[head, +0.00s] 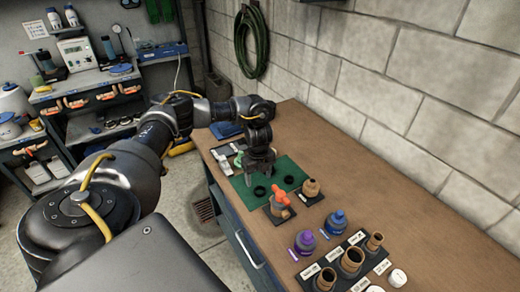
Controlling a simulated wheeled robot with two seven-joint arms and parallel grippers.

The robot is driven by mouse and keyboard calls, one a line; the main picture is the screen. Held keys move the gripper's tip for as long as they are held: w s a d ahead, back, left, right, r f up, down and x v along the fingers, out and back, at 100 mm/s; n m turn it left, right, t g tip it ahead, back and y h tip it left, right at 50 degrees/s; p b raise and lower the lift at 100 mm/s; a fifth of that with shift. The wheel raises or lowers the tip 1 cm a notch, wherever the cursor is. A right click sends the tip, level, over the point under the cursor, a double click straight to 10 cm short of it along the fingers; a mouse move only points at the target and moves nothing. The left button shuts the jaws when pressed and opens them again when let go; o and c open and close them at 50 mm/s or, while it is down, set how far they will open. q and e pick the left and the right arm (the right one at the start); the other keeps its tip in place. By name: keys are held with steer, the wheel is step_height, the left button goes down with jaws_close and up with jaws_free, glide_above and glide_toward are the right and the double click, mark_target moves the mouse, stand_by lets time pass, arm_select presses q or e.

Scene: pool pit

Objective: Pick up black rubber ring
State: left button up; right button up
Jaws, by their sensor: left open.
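A black rubber ring (259,191) lies on a green mat (293,169) on the brown workbench. A second black ring (289,180) lies to its right on the same mat. My left gripper (260,178) points down over the mat, open, with its fingertips just behind the first ring in the picture. I cannot tell whether the fingers touch the mat, and nothing shows between them. My right gripper is out of view.
A concrete block wall (400,95) borders the bench (410,215). The bench's right side is clear.

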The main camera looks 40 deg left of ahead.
mark_target(260, 193)
arm_select(q)
steer(key=shift+s+d+f+p, duration=0.15)
steer(key=shift+f+p, duration=0.05)
steer(key=shift+p, duration=0.15)
steer(key=f, duration=0.1)
steer(key=f+p, duration=0.1)
steer(key=f, duration=0.1)
steer(key=shift+d+f+p, duration=0.3)
steer(key=shift+f, duration=0.6)
steer(key=shift+c, duration=1)
steer(key=c, duration=0.9)
steer(key=shift+o, duration=0.2)
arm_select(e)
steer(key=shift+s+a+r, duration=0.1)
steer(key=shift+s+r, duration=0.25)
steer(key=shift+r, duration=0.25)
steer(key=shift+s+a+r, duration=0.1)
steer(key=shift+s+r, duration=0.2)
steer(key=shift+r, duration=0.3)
arm_select(q)
steer(key=shift+r, duration=0.1)
